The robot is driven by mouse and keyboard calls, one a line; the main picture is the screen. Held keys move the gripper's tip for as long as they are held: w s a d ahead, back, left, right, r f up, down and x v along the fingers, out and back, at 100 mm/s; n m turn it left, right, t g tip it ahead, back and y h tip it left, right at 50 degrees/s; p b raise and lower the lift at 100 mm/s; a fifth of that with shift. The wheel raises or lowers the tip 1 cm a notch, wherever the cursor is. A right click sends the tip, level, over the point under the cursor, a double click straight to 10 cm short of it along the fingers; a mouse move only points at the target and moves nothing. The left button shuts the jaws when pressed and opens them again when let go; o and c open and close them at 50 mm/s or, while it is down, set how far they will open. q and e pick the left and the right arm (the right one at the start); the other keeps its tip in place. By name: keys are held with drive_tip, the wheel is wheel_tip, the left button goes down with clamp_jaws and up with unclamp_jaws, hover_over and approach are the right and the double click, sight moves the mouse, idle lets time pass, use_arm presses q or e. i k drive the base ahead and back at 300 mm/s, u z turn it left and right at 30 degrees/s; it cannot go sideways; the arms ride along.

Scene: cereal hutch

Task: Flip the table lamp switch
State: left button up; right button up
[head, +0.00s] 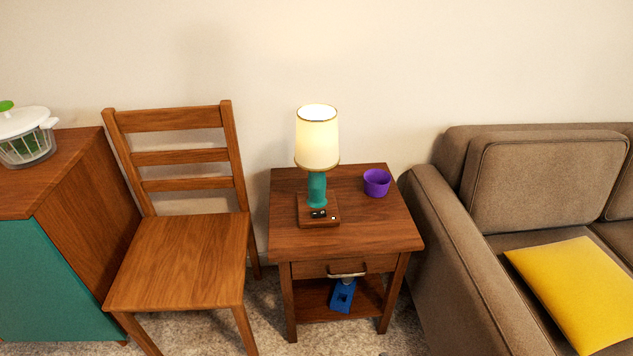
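The table lamp (317,187) stands upright on the wooden side table (370,237). It has a lit cream shade (317,140), a teal stem and a square wooden base (304,215). A small black switch (319,214) sits on the front part of the base, with a tiny pale spot beside it. The switch's exact position is too small to tell. Neither of my grippers shows in the head view.
A purple bowl (377,182) stands right of the lamp. A wooden chair (185,262) is left of the table, and a brown sofa (455,270) with a yellow cushion (580,290) is right. A blue object (342,297) sits on the lower shelf. A cabinet (70,190) holds a salad spinner (25,135).

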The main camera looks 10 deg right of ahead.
sight(322, 212)
drive_tip(key=k, duration=0.65)
drive_tip(key=u, duration=0.3)
drive_tip(key=i, duration=1.55)
drive_tip(key=z, duration=0.6)
